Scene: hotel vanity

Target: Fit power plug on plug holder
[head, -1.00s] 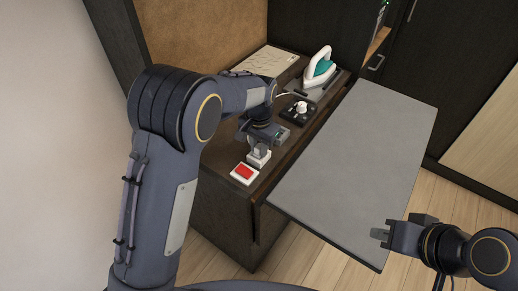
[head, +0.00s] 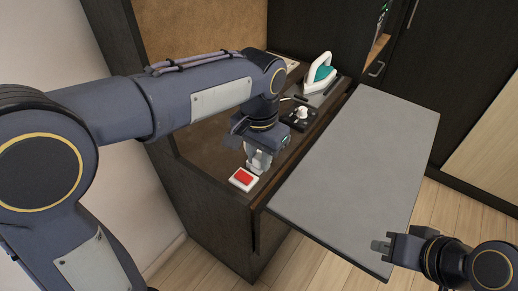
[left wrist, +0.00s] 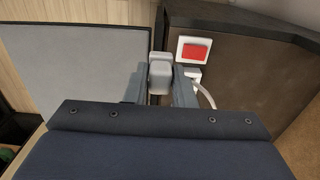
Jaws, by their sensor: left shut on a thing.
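My left gripper (head: 258,160) points down over the wooden vanity top, beside the white-framed red switch (head: 242,179). In the left wrist view its fingers (left wrist: 160,88) are shut on a pale grey block, which looks like the power plug (left wrist: 160,68). A white piece with a white cord (left wrist: 206,94) shows beside the right finger. A black plate with a white upright piece (head: 301,113), possibly the plug holder, lies further back, apart from the gripper. My right gripper (head: 380,246) is over the near right corner of the grey board; its opening is unclear.
A white and teal iron (head: 320,72) stands at the back of the vanity top. The grey board (head: 355,165) sticks out to the right and is clear. The switch also shows in the left wrist view (left wrist: 195,52). A brown panel and a pale wall are at left.

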